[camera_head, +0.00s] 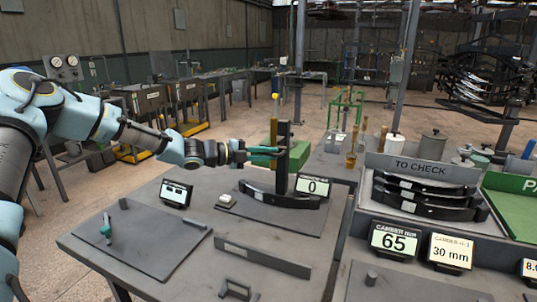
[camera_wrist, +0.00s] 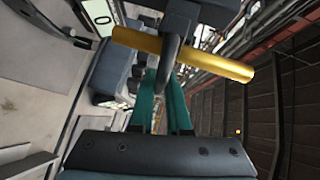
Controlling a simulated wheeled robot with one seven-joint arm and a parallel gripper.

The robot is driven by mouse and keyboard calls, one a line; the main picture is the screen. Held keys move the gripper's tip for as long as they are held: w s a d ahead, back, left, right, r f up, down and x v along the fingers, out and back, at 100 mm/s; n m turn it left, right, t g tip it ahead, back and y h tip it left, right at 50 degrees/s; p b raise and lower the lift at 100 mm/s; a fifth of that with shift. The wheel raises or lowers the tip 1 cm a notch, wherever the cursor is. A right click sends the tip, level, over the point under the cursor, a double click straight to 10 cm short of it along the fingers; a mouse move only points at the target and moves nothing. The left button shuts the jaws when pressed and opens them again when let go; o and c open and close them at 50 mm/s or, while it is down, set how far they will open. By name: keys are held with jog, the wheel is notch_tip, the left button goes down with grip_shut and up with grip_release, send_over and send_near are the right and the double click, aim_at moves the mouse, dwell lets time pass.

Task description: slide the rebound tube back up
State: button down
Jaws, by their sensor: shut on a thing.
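My gripper (camera_head: 270,153) is at the upright dark post (camera_head: 284,175) on the grey bench. A yellow tube (camera_head: 273,130), seemingly the rebound tube, stands upright beside the post, just above my teal fingers. In the wrist view the tube (camera_wrist: 222,66) crosses just beyond my gripper (camera_wrist: 164,78), with a dark arm-like part (camera_wrist: 171,53) in front of it. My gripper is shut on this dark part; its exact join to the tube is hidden. A curved black leaf spring (camera_head: 275,197) lies at the foot of the post, by a display (camera_head: 312,187) reading 0.
A second display (camera_head: 175,193) and a small white block (camera_head: 227,199) stand on the bench. A flat plate (camera_head: 145,245) with a green-handled tool (camera_head: 106,229) lies at the left. The TO CHECK rack (camera_head: 422,168) with several black springs is at the right, by a 65 display (camera_head: 394,241).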

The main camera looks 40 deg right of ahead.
jog(key=c, duration=1.1)
grip_release()
jog(key=shift+r, duration=0.4)
jog(key=shift+o, duration=1.1)
jog(key=shift+f, duration=0.15)
jog(key=shift+a, duration=0.1)
jog(key=shift+w+a, duration=0.2)
jog(key=shift+a, duration=0.1)
jog(key=b+v, duration=0.3)
jog(key=v, duration=0.7)
jog(key=shift+s, duration=0.1)
